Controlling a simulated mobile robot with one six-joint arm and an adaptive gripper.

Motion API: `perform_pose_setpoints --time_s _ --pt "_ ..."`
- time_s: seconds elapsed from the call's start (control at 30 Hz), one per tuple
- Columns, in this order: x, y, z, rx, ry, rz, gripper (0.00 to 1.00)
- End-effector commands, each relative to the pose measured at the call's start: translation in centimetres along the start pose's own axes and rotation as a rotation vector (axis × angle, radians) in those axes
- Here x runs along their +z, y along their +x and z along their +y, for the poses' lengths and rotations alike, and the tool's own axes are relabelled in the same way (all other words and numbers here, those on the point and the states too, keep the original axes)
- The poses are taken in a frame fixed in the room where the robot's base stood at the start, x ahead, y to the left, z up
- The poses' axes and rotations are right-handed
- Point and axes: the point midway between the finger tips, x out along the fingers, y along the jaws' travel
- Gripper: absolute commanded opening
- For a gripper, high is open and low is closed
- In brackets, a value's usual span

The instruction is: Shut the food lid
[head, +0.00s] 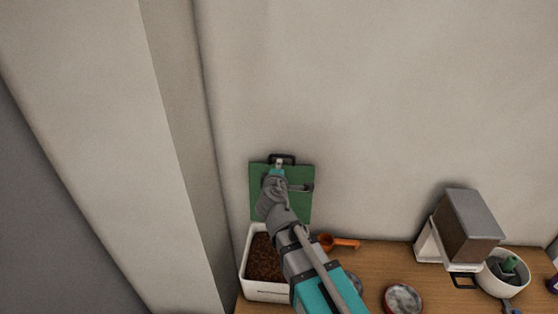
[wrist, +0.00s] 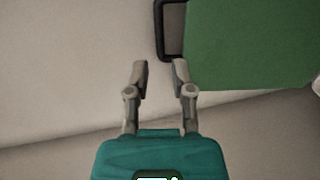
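The food lid (head: 300,205) is a green panel standing open, upright at the back of a white food bin (head: 266,291) filled with brown food. A dark handle (head: 281,158) sits on the lid's top edge. My gripper (head: 279,164) is at the handle in the head view, with my arm covering part of the lid and bin. In the wrist view my gripper (wrist: 159,72) has its fingers apart with nothing between them. The handle (wrist: 168,32) lies just beyond the right fingertip there, and the green lid (wrist: 255,45) fills the upper right.
An orange scoop (head: 340,243) lies on the wooden counter (head: 375,262) right of the bin. Further right are a round dish (head: 403,299), a brown and white dispenser (head: 468,230) and a white bowl (head: 503,279). The wall (head: 400,100) is close behind the lid.

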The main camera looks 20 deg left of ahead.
Motion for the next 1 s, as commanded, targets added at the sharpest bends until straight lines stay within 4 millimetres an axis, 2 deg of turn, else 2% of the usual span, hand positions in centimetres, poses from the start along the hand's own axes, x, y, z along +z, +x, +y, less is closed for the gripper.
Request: perform_pose_setpoints --time_s 0.03,0.1,0.4,0.6,0.93,1.0 --pt "-0.1 1.2 -0.1 0.0 0.0 -0.001 0.31" --pt "-0.1 2.3 -0.1 0.0 -0.001 -0.002 0.31" --pt "0.0 5.9 -0.1 0.0 0.0 -0.001 0.31" --pt "0.1 6.9 0.0 0.0 -0.001 -0.001 0.31" --pt "0.1 6.9 0.0 0.0 -0.001 -0.001 0.31" --pt "0.1 6.9 0.0 0.0 -0.001 -0.001 0.2"
